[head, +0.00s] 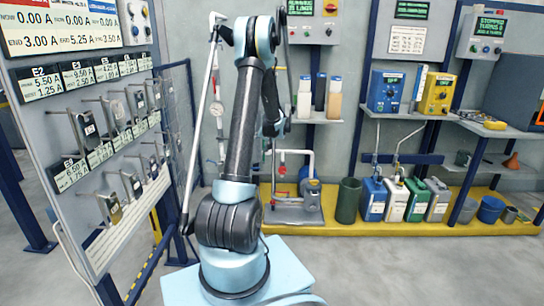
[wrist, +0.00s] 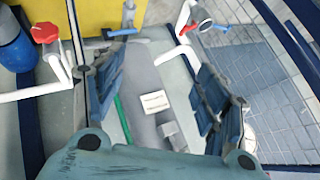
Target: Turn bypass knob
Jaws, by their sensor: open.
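A red knob (wrist: 45,30) sits on white piping at the upper left of the wrist view. A valve with a red and blue handle (wrist: 203,24) is on a white pipe at the upper middle right. No label tells me which is the bypass knob. In the head view, a pump unit (head: 297,211) with white pipes and a small red handle (head: 282,169) stands behind my arm. My gripper (wrist: 158,70) is open, its two dark blue fingers apart with nothing between them. It points towards a grey surface with a white label (wrist: 154,102). My arm hides the gripper in the head view.
A green bin (head: 348,201) and several coloured canisters (head: 373,200) stand right of the pump on a yellow platform. Shelves above hold a blue control box (head: 386,92) and a yellow one (head: 437,94). A rack board (head: 75,120) stands close on the left. The right floor is open.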

